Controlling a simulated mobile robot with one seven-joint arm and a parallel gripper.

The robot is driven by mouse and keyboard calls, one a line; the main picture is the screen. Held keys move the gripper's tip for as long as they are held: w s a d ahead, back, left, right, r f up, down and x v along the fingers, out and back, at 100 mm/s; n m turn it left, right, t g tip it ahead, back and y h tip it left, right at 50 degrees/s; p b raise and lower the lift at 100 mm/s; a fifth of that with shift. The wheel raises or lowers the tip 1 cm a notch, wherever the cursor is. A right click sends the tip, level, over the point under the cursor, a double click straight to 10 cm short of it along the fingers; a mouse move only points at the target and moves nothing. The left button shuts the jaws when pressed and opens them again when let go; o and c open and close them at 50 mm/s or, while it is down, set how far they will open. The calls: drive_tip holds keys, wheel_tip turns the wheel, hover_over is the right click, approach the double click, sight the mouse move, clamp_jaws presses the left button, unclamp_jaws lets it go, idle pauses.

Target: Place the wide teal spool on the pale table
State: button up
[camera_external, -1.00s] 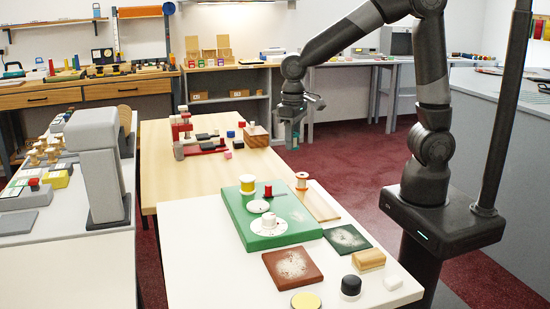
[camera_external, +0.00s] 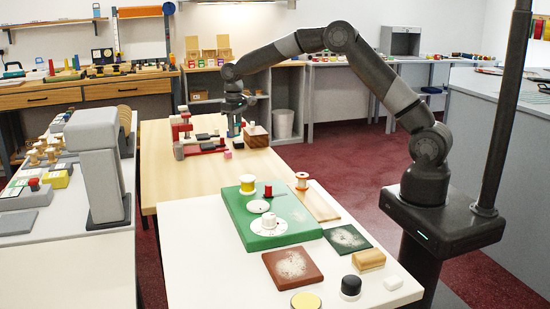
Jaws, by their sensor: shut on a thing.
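My gripper (camera_external: 234,127) points down over the far end of the pale wooden table (camera_external: 185,180), near the red and grey blocks. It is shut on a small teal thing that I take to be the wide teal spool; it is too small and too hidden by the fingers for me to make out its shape. I cannot tell whether it touches the tabletop. No other teal spool shows on the tables.
Red and grey stands (camera_external: 182,130) and a brown block (camera_external: 256,136) lie close to the gripper. The near half of the pale table is clear. A white table (camera_external: 200,265) in front holds a green board (camera_external: 238,212) with spools and a wooden strip (camera_external: 318,206).

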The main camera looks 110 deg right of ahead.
drive_tip(key=d, duration=0.3)
hover_over(212, 170)
wheel_tip(212, 170, down, 8)
drive_tip(key=shift+f, duration=2)
drive_tip(key=shift+a+f, duration=0.1)
drive_tip(key=o, duration=1)
drive_tip(key=shift+c, duration=0.2)
